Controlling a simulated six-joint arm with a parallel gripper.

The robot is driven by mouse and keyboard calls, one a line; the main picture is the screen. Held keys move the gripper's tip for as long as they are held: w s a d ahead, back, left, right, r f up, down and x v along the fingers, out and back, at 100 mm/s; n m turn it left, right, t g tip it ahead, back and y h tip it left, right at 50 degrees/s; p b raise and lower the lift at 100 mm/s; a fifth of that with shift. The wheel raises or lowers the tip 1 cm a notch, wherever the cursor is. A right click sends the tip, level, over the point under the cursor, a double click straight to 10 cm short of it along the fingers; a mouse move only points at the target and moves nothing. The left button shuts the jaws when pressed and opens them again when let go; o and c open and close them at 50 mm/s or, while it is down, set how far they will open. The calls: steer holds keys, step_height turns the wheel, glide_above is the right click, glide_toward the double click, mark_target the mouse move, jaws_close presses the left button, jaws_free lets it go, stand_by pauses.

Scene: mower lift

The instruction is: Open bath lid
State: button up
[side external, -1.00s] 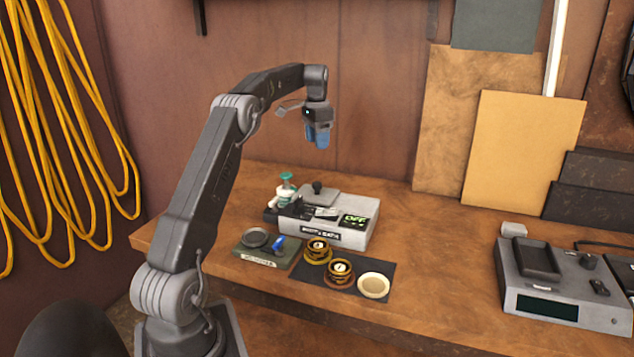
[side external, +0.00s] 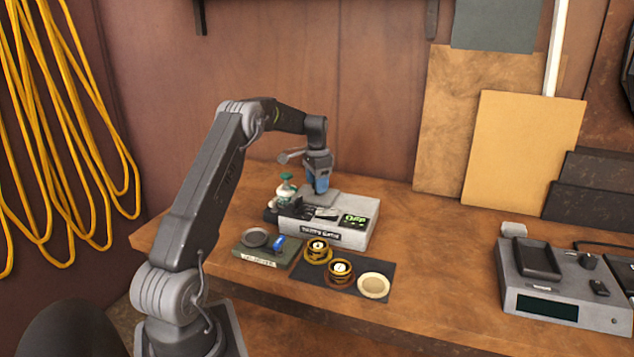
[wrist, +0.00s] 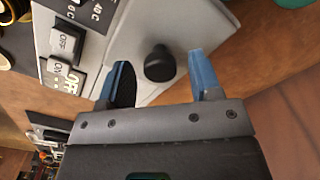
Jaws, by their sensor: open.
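The bath (side external: 350,240) is a light grey box on the wooden bench, with a label on its front and a display reading OFF. Its flat grey lid (wrist: 200,30) is closed on top and carries a black round knob (wrist: 159,65). My gripper (side external: 321,190) is just above the lid, pointing down. In the wrist view the blue fingers of my gripper (wrist: 160,75) are open, one on each side of the knob. I cannot tell whether either finger touches it. In the side view the gripper hides the knob.
A bottle with a green top (side external: 286,187) stands at the bath's left. A green tray (side external: 267,257), two brass-coloured pots (side external: 340,272) and a cream dish (side external: 373,286) lie in front. A grey device (side external: 555,285) is at right; the bench between is clear.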

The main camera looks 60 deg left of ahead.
steer(key=shift+c, duration=0.3)
steer(key=shift+w, duration=0.1)
jaws_close()
